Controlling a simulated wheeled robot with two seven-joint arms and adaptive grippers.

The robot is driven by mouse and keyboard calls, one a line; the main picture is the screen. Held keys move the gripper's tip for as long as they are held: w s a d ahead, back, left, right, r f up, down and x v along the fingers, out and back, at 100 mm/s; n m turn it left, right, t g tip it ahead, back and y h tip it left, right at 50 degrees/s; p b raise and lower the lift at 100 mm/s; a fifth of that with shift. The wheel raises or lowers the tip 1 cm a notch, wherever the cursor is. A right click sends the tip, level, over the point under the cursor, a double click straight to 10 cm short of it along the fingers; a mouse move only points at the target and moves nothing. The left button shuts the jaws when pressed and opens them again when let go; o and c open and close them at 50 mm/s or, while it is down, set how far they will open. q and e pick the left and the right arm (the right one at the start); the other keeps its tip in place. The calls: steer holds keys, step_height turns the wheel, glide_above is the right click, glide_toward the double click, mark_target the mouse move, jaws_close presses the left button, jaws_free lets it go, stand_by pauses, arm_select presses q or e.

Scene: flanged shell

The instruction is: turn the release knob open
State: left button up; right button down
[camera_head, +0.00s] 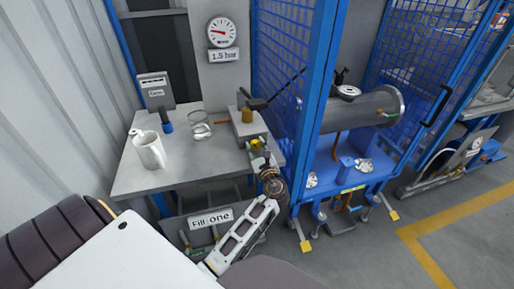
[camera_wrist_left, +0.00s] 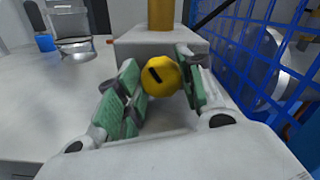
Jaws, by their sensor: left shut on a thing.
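The release knob (camera_wrist_left: 161,77) is a round yellow knob with a short black mark that lies tilted on its face. It sits at the front of a grey block on the bench, below a brass-coloured cylinder (camera_wrist_left: 161,14). In the left wrist view my left gripper (camera_wrist_left: 160,84) has its green-padded fingers on both sides of the knob and is shut on it. In the head view my left gripper (camera_head: 260,155) is at the bench's right front edge, and it partly hides the knob. My right gripper is not in view.
A gauge (camera_head: 222,31) hangs behind, above a "1.5 bar" label. A blue mesh cage (camera_head: 285,50) with a metal cylinder (camera_head: 365,110) stands close on the right.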

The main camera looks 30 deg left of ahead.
arm_select(q)
steer(key=shift+n, duration=0.3)
steer(key=o, duration=1)
step_height(320, 180, up, 10)
stand_by(0.6)
